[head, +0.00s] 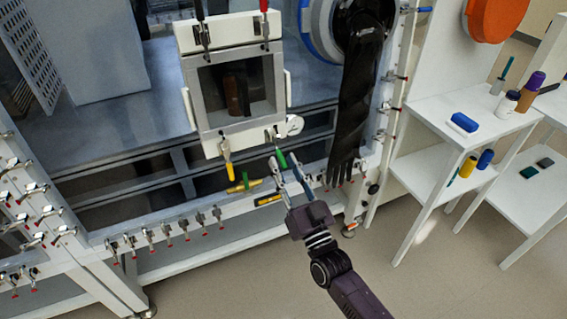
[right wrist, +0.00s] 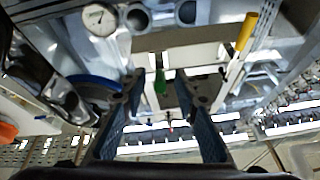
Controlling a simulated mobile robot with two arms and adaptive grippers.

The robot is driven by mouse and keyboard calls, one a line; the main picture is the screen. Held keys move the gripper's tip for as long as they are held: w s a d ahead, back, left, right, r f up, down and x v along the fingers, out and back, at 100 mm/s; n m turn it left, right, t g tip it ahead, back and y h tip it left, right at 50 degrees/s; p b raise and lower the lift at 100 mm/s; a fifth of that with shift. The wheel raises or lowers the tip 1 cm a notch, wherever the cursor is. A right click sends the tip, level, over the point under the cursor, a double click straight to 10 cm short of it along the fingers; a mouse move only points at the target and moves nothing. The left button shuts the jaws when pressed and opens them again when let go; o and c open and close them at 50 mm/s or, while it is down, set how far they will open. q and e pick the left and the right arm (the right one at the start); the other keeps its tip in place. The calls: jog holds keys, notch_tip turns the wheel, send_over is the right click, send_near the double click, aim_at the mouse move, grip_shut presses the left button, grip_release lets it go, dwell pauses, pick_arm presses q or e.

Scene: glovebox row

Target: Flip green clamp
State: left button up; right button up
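The green clamp (head: 281,159) hangs at the lower right corner of the square framed door (head: 228,100), its handle pointing down. It also shows in the right wrist view (right wrist: 161,84), between and beyond my fingertips. My right gripper (head: 282,170) is open just below and in front of the handle, with its two fingers apart. I cannot tell whether either finger touches the handle. A yellow-handled clamp (head: 228,170) is at the door's lower left corner and shows in the right wrist view (right wrist: 246,32). My left gripper is not in view.
A red-handled clamp (head: 264,6) sits at the door's top right. Yellow and green pieces (head: 237,188) lie below the door. A long black glove (head: 355,95) hangs close on the right. White shelves (head: 435,115) with bottles stand farther right.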

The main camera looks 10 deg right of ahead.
jog(key=v, duration=1.1)
